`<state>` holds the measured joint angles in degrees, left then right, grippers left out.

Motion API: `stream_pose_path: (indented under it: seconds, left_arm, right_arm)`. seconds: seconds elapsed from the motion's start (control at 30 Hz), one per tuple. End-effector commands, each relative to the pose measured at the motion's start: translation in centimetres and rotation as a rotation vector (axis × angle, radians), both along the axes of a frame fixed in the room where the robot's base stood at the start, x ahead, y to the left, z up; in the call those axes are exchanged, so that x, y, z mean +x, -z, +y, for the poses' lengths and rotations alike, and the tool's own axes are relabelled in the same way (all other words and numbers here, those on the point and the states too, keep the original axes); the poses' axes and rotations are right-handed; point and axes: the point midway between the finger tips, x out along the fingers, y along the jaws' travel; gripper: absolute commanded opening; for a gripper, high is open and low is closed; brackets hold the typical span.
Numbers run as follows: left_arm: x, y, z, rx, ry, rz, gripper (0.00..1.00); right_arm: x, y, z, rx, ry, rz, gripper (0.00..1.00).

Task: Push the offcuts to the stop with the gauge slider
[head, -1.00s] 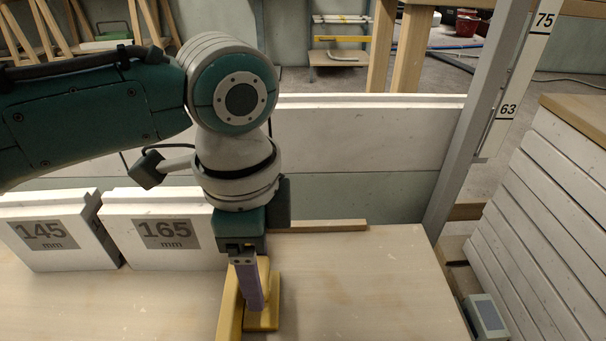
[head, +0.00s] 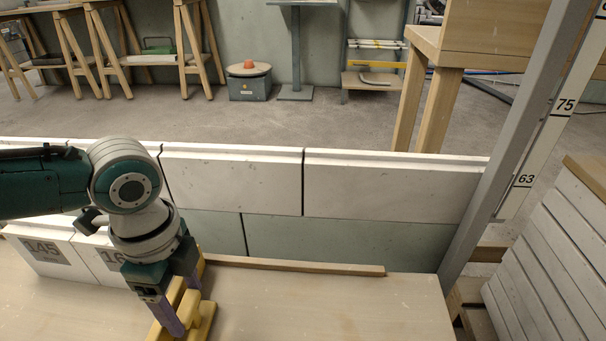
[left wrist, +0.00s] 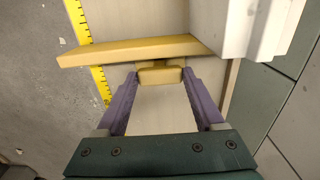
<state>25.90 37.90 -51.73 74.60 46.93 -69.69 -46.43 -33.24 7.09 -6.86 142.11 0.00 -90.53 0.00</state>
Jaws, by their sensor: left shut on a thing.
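My left gripper (head: 178,316), with purple fingers, points down over the pale tabletop (head: 300,305) at the front left in the head view. It is shut on the yellow gauge slider (head: 208,318). In the left wrist view the slider's small block (left wrist: 161,75) sits between the two fingertips, and its long yellow bar (left wrist: 135,50) lies crosswise beyond them. The lower part of the slider is cut off by the head view's bottom edge. I cannot make out any offcuts. The stop cannot be told for sure. My right gripper is not in view.
White blocks marked 145 (head: 45,252) and partly hidden 165 (head: 112,258) stand along the back left. A wooden strip (head: 310,267) runs along the table's back edge. A yellow ruler (left wrist: 80,25) borders the tabletop. A grey post (head: 510,150) rises right; the right tabletop is clear.

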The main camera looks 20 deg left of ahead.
Motion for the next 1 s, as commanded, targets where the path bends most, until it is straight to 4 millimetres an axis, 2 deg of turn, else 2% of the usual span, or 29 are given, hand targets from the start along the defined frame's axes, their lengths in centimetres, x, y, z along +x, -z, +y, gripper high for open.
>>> stream_pose_path:
  seconds: [0.03,0.1,0.33,0.53,0.9,0.93,1.0]
  left_arm:
    - [-0.6,-0.3,1.9,0.013,-0.007,0.009,0.0]
    - [-1.1,-0.2,3.5,0.012,-0.006,0.008,0.0]
    - [-2.2,0.1,7.5,0.011,-0.005,0.008,0.0]
    - [-2.6,0.1,8.8,0.01,-0.003,0.006,0.0]
    - [-2.6,0.2,8.9,0.01,-0.002,0.006,0.0]
    - [-2.6,0.2,8.9,0.01,-0.002,0.006,0.72]
    - [-2.6,0.2,8.9,0.008,-0.002,0.005,0.8]
  right_arm:
    - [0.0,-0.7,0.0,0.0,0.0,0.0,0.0]
    - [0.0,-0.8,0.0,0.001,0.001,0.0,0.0]
    - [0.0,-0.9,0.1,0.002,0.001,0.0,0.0]
    - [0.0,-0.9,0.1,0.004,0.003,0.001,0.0]
    - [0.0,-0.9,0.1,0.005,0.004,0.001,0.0]
    - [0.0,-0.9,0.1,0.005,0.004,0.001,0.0]
    - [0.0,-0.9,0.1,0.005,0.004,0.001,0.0]
